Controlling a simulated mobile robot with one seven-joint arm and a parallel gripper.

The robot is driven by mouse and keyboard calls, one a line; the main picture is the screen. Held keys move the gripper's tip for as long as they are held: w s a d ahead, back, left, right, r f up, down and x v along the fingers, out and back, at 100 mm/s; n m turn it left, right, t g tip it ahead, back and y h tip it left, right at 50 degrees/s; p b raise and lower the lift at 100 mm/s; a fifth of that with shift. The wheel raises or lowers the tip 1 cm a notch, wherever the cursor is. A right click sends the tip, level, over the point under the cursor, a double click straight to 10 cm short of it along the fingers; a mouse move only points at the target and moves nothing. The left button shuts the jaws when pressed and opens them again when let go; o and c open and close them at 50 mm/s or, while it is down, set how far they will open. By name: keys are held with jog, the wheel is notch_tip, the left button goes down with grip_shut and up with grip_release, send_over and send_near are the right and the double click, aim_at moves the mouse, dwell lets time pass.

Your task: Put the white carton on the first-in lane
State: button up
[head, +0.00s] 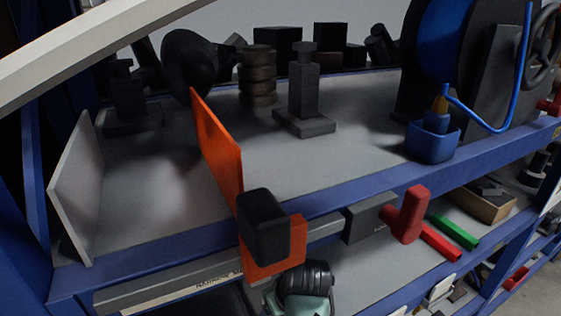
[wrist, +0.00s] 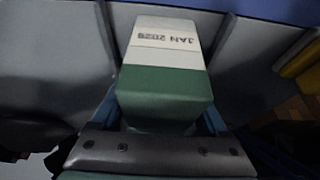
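The white carton (wrist: 165,52) fills the middle of the wrist view. It has a white upper part printed JAN 2029 and a green lower part. My gripper (wrist: 163,112) has its blue fingers along both sides of the carton, which sits close to the palm, so it looks shut on it. The fingertips are mostly hidden by the carton. I cannot make out the carton or the gripper in the head view. No lane is marked as first-in; a shelf bay (head: 130,200) lies between a pale grey divider (head: 76,188) and an orange divider (head: 220,158).
A blue tub (head: 432,143), a blue cable reel (head: 444,40) and dark metal parts (head: 305,98) stand on the shelf. A black block (head: 263,226) is at the orange divider's front end. Red (head: 407,216) and green (head: 455,231) items sit lower. The bay's front is clear.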

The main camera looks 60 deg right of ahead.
jog(key=shift+o, duration=1.4)
jog(key=shift+s+r, duration=0.1)
jog(key=shift+r, duration=0.5)
jog(key=shift+s+a+r+b, duration=0.25)
jog(key=shift+s+r, duration=0.1)
jog(key=shift+r, duration=0.1)
jog(key=shift+s+a+r+b, duration=0.1)
jog(key=shift+s+r+b, duration=0.2)
jog(key=shift+r, duration=0.15)
jog(key=s+a+b, duration=0.3)
jog(key=s+a, duration=0.2)
jog(key=s, duration=0.5)
jog(key=shift+a, duration=0.35)
